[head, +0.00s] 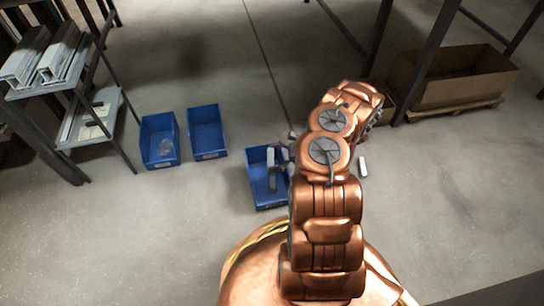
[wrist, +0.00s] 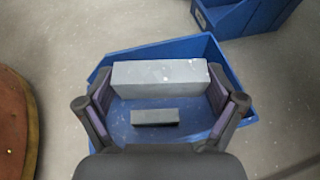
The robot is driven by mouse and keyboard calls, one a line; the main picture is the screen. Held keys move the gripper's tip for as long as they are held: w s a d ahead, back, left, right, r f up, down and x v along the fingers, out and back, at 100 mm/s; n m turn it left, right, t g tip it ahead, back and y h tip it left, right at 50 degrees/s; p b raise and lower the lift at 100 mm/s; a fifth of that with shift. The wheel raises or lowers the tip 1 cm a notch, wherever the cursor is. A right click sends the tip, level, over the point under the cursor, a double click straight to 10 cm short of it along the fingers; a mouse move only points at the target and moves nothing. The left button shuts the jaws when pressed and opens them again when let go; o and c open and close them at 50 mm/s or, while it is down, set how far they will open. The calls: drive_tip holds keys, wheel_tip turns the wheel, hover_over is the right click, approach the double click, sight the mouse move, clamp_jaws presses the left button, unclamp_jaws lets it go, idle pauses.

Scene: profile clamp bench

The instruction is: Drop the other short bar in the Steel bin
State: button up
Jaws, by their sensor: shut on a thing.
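My gripper (wrist: 160,90) is shut on a grey short bar (wrist: 160,76), one finger at each end of it in the wrist view. The bar is held level over a blue bin (wrist: 186,48). A smaller-looking grey bar (wrist: 155,117) lies inside that bin. In the head view the same bin (head: 272,202) stands on the floor left of my arm, which hides its right side. My gripper (head: 281,160) is above it, partly hidden by the arm. I cannot read the bin's label.
Two more blue bins (head: 160,150) (head: 207,132) stand further left. A light grey piece (head: 362,167) lies on the floor right of my arm. A rack (head: 70,85) with metal profiles is at the left. A large brown box (head: 440,95) sits at the right.

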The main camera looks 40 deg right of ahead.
drive_tip(key=shift+f+b, duration=0.65)
drive_tip(key=shift+f, duration=0.85)
drive_tip(key=o, duration=0.9)
drive_tip(key=shift+c, duration=0.2)
drive_tip(key=v, duration=1.2)
drive_tip(key=shift+r, duration=0.1)
